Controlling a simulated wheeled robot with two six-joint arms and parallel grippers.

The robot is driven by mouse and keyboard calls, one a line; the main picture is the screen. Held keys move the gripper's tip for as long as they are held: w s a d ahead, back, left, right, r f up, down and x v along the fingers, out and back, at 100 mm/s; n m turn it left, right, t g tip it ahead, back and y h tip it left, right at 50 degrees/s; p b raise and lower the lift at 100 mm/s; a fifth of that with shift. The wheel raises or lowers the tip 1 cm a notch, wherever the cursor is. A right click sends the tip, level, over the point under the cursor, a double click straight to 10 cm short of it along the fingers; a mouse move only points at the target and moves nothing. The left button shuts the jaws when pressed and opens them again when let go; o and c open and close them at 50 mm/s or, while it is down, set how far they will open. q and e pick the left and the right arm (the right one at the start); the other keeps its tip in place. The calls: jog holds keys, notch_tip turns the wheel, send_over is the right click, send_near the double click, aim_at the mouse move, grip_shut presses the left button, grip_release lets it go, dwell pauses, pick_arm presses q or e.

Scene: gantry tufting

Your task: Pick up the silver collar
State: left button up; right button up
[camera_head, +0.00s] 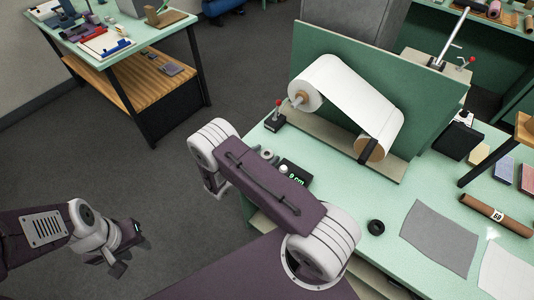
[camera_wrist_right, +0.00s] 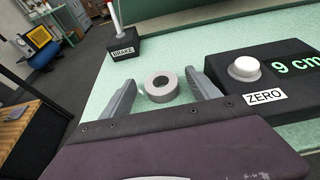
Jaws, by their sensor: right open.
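The silver collar (camera_wrist_right: 161,86) is a small grey ring lying flat on the green bench top. In the right wrist view it lies between the two fingers of my right gripper (camera_wrist_right: 155,95), with visible gaps on both sides. My right gripper is open and empty. In the head view the collar (camera_head: 267,153) shows just beyond my right arm, which hides most of that gripper. My left gripper (camera_head: 128,255) is at the lower left over the floor, apart from the bench; its fingers look spread and empty.
A black readout box with a white ZERO button (camera_wrist_right: 246,68) stands close right of the collar. The BRAKE box (camera_wrist_right: 124,47) with its lever stands beyond.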

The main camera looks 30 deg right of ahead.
jog(key=shift+s+a+r, duration=0.1)
jog(key=shift+s+a, duration=0.05)
jog(key=c, duration=1.5)
